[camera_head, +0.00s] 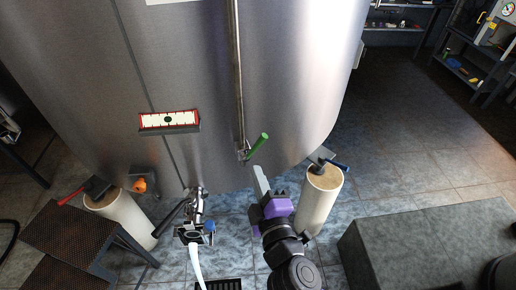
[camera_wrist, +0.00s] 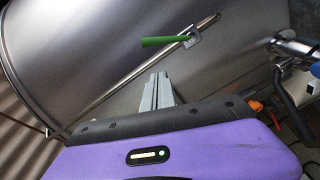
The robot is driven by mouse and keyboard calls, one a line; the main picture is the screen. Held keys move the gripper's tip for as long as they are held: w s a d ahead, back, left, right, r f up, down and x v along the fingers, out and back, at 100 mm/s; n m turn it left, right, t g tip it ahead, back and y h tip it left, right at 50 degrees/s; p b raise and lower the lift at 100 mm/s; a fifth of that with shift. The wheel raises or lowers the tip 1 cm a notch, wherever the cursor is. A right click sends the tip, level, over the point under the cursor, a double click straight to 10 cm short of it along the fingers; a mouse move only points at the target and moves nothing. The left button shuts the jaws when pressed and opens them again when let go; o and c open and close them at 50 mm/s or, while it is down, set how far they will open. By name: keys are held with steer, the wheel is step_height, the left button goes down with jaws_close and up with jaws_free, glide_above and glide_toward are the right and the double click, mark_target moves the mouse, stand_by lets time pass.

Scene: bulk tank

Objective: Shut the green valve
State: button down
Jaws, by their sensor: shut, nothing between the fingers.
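The green valve handle (camera_head: 257,144) sits at the lower end of a thin vertical pipe (camera_head: 237,75) on the front of the steel tank. In the head view it slants up and to the right from its small metal body. In the wrist view the green handle (camera_wrist: 164,41) sticks out to the left of its metal fitting (camera_wrist: 190,37). My gripper (camera_head: 260,172) is shut and empty, just below and right of the handle in the head view. In the wrist view its closed fingers (camera_wrist: 157,88) point toward the handle, with a visible gap between them.
A metal outlet (camera_head: 195,205) with a blue-handled part stands at the tank's lower front, pouring a white stream. Pale round legs (camera_head: 320,195) hold the tank. A dark grey block (camera_head: 430,240) fills the right front. A brown step (camera_head: 65,235) stands at left.

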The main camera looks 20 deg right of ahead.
mark_target(258, 145)
steer(key=w+d+f+p, duration=0.1)
steer(key=w+d, duration=0.3)
steer(key=w, duration=0.4)
steer(key=shift+w+f+p, duration=0.15)
steer(key=shift+p, duration=0.55)
